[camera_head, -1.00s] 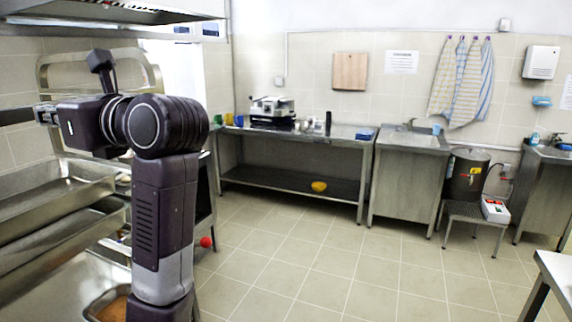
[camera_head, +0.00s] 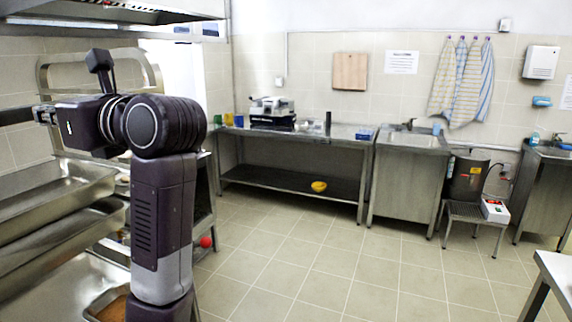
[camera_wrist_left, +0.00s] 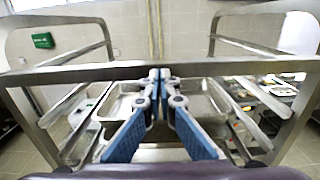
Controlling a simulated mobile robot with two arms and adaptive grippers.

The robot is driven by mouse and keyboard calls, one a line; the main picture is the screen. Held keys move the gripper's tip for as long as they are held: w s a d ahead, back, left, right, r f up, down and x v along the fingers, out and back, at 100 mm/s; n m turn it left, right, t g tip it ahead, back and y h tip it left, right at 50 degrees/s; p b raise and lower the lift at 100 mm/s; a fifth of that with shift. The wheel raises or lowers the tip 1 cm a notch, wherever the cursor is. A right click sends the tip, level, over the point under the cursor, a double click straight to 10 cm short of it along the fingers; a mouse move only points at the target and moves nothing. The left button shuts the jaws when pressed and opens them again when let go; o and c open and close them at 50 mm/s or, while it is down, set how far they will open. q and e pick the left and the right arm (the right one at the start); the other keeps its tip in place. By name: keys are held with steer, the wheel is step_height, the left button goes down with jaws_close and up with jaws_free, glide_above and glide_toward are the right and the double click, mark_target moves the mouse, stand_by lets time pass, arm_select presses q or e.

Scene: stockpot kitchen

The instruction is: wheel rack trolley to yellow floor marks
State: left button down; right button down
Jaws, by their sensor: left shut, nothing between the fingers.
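The rack trolley is a metal frame with rounded end loops (camera_head: 128,51) and shallow steel trays (camera_head: 45,213), at the left of the head view. In the left wrist view its horizontal bar (camera_wrist_left: 75,73) crosses the picture, with trays (camera_wrist_left: 205,108) below and behind it. My left gripper (camera_wrist_left: 160,74) is shut and empty, its blue-padded fingers together at the bar; I cannot tell whether they touch it. In the head view the left gripper (camera_head: 42,115) is at the far left edge, beside the rack. My right gripper is not in view. No yellow floor marks show.
A steel table (camera_head: 260,131) and sink cabinet (camera_head: 405,185) line the back wall. A low stool (camera_head: 468,212) with a dark pot (camera_head: 467,176) stands at right, and a table corner (camera_head: 556,275) juts in lower right. The tiled floor (camera_head: 330,265) between is clear.

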mark_target(27, 111)
arm_select(q)
steer(key=p+x, duration=0.1)
steer(key=x, duration=0.6)
steer(key=shift+a+r, duration=0.1)
steer(key=shift+a, duration=0.05)
steer(key=shift+x, duration=2.25)
steer(key=shift+a, duration=0.1)
